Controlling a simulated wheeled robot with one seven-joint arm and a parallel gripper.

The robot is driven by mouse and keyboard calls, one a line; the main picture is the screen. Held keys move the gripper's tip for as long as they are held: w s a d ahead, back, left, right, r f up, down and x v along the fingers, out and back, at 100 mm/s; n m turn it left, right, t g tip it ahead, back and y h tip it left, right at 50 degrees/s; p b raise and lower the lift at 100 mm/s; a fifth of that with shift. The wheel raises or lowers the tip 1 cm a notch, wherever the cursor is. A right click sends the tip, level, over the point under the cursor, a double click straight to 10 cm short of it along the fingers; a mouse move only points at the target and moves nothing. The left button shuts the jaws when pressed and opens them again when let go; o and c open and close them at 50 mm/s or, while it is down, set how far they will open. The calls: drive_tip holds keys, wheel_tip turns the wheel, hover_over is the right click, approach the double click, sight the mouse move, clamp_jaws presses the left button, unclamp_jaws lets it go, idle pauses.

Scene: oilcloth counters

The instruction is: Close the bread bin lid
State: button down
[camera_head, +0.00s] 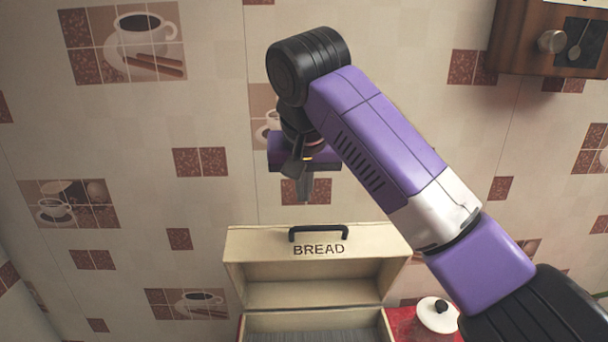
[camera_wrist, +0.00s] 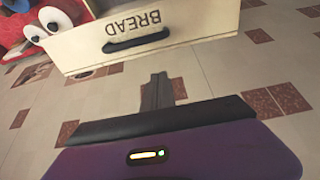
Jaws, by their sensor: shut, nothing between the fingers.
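The cream bread bin (camera_head: 315,321) stands at the bottom centre of the head view, its front cut off by the frame. Its lid (camera_head: 265,247) is raised open, with the word BREAD and a black handle (camera_head: 318,233) facing up front. My gripper (camera_head: 304,192) is above the lid, apart from it, with its fingers shut and empty. In the wrist view the lid (camera_wrist: 210,20) appears upside down at the top, with its handle (camera_wrist: 136,41) beyond the fingertips (camera_wrist: 157,80). The bin's inside is only partly visible.
A wooden cabinet (camera_head: 510,50) with a round knob hangs at the upper right. The tiled wall is behind.

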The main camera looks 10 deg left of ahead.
sight(304, 240)
drive_tip(key=x, duration=0.3)
drive_tip(key=shift+f+p, duration=0.3)
drive_tip(key=shift+f, duration=0.1)
drive_tip(key=shift+s+d+f+p, duration=0.1)
drive_tip(key=shift+s+d+p, duration=0.1)
drive_tip(key=shift+s, duration=0.7)
drive_tip(key=shift+s+d+f+p, duration=0.1)
drive_tip(key=shift+s+d, duration=0.15)
drive_tip(key=shift+s, duration=0.6)
